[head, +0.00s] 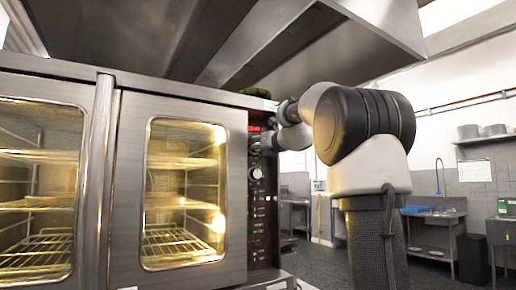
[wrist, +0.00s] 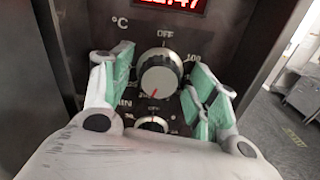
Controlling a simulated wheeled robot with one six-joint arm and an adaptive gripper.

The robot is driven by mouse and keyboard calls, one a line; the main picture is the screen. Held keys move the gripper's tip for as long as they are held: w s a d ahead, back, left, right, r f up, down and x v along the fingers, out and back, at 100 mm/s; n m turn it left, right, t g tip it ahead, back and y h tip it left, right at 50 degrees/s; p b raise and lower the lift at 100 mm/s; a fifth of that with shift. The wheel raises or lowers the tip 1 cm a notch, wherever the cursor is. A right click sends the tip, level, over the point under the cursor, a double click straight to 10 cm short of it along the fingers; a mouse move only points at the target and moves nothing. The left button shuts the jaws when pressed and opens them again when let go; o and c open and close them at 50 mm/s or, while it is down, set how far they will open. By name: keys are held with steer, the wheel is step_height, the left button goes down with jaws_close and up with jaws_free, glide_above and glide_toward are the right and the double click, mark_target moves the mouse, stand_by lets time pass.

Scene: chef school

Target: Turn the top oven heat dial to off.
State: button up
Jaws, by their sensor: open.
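The heat dial (wrist: 160,75) is a round silver and black knob on the dark control panel, with a °C mark and an OFF label above it. Its red pointer mark faces down, slightly left, away from OFF. My gripper (wrist: 161,72) is open, with its green-padded fingers on either side of the dial. I cannot tell whether the pads touch it. In the head view my gripper (head: 262,143) is at the upper part of the panel and hides this dial. The oven (head: 115,190) is steel with lit glass doors.
A second, lower dial (wrist: 152,124) sits just under the first, partly hidden by my gripper. A red digital display (wrist: 185,4) is above. A steel hood (head: 330,45) hangs overhead. The tiled floor right of the oven is partly open, with a sink counter (head: 435,215) beyond.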

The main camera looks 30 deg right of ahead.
steer(key=c, duration=1)
steer(key=shift+n, duration=0.3)
